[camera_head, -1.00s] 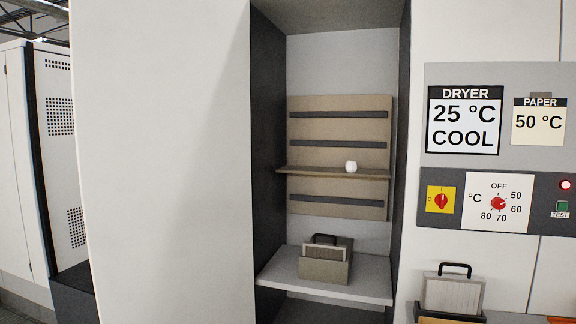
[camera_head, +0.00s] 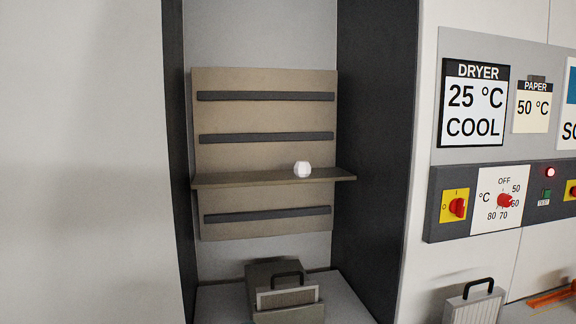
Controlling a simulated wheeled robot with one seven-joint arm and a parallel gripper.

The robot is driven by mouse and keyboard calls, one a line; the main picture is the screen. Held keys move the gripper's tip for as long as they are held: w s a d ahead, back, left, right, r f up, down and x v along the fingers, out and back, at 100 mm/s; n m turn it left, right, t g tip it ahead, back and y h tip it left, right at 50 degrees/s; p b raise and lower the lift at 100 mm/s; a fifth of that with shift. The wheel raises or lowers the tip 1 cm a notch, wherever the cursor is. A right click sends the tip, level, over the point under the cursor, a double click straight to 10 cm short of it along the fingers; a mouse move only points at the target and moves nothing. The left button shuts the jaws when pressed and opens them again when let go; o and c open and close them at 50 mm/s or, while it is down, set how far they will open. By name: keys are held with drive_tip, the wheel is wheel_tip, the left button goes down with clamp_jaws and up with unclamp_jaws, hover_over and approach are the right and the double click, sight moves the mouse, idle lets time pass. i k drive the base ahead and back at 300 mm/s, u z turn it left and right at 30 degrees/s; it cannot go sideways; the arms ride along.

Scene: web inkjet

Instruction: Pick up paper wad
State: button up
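The paper wad (camera_head: 302,169) is a small white crumpled ball. It rests on a narrow brown shelf (camera_head: 235,181), right of the shelf's middle. The shelf sticks out from a brown back panel (camera_head: 265,118) with several dark horizontal slots, inside an open recess. My gripper does not show in this view.
Dark side walls (camera_head: 375,140) bound the recess on both sides. Below, a grey ledge (camera_head: 222,304) bears a box (camera_head: 270,272) with a black-handled filter. A control panel (camera_head: 462,232) and a dryer sign (camera_head: 474,102) are at right. Another handled filter (camera_head: 474,305) stands lower right.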

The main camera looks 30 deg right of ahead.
sight(301, 168)
drive_tip(key=z, duration=1)
drive_tip(key=i, duration=0.85)
drive_tip(key=z, duration=0.9)
